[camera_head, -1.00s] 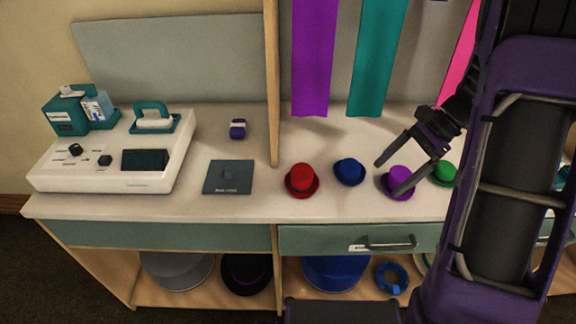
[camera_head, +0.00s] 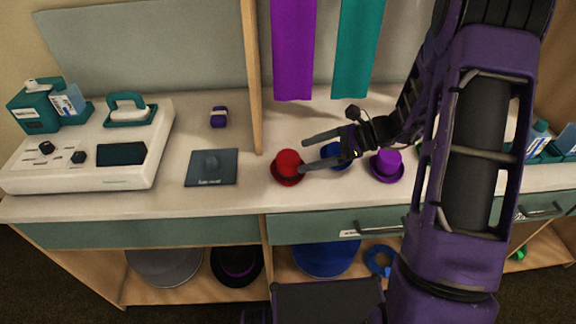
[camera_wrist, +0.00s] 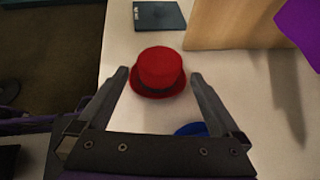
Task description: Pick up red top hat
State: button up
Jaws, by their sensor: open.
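The red top hat (camera_head: 287,167) stands upright on the pale counter, near its front edge and right of the wooden divider's foot. It has a dark band. My gripper (camera_head: 303,156) is open and empty, its two fingers pointing left at the hat in the head view. In the wrist view the red top hat (camera_wrist: 160,72) lies ahead, centred between the open fingertips (camera_wrist: 158,76). I cannot tell whether a fingertip touches the brim.
A blue hat (camera_head: 335,155) sits partly hidden behind my gripper. A purple hat (camera_head: 387,165) stands further right. The wooden divider (camera_head: 253,80) rises behind the red hat. A dark square pad (camera_head: 212,168) lies to its left. Purple and teal cloths (camera_head: 358,50) hang behind.

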aim_at(292, 157)
jog(key=shift+b+x, duration=0.45)
jog(key=shift+x, duration=2.7)
jog(key=shift+a+r, duration=0.1)
jog(key=shift+r, duration=0.05)
jog(key=shift+c, duration=0.2)
jog(key=shift+r, duration=0.1)
jog(key=c, duration=1)
